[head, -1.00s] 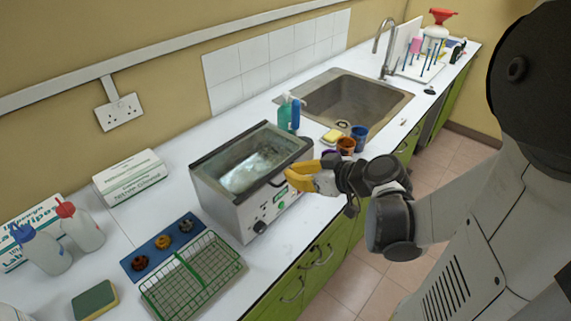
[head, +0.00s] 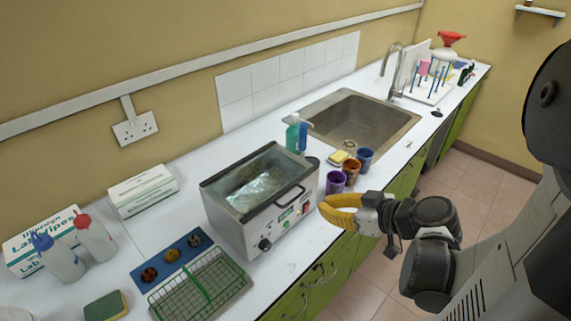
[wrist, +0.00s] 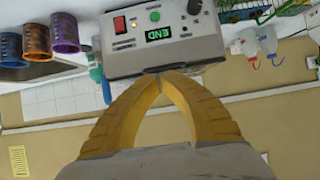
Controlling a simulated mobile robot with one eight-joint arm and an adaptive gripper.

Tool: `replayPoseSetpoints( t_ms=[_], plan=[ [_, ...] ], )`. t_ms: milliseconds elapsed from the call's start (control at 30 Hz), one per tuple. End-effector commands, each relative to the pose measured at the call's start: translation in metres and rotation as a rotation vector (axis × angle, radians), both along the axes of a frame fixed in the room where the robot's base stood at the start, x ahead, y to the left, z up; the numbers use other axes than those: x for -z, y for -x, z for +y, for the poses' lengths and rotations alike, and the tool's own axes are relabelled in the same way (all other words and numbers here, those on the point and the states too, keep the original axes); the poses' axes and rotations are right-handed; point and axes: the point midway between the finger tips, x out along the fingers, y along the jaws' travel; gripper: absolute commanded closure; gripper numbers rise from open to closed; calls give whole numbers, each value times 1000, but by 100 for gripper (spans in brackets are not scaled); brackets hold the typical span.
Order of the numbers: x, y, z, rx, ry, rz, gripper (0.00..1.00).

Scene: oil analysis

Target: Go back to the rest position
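My gripper (head: 324,212) has yellow fingers and is in front of the steel ultrasonic bath, right of its front panel, over the counter's front edge. In the wrist view my gripper (wrist: 160,75) has its two fingertips together with nothing between them. The bath (head: 231,226) stands on the white counter with its top open and liquid inside. In the wrist view the bath's panel (wrist: 190,50) lies just beyond the fingertips, with a red switch and a green display that reads END.
Purple (head: 336,183), orange (head: 351,171) and blue (head: 365,160) cups stand right of the bath. A green wire basket (head: 198,286) and a blue tray (head: 150,258) of small parts sit left of it. The sink (head: 385,125) is behind. Floor in front is free.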

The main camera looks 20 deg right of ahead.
Motion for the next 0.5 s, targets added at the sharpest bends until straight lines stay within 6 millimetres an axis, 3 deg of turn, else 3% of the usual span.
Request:
replayPoseSetpoints(
  t_ms=[267, 500],
  plan=[
    [8, 0, 11, 2, -14, 61, 100],
    [34, 10, 67, 108, -10, 375, 100]
  ],
)
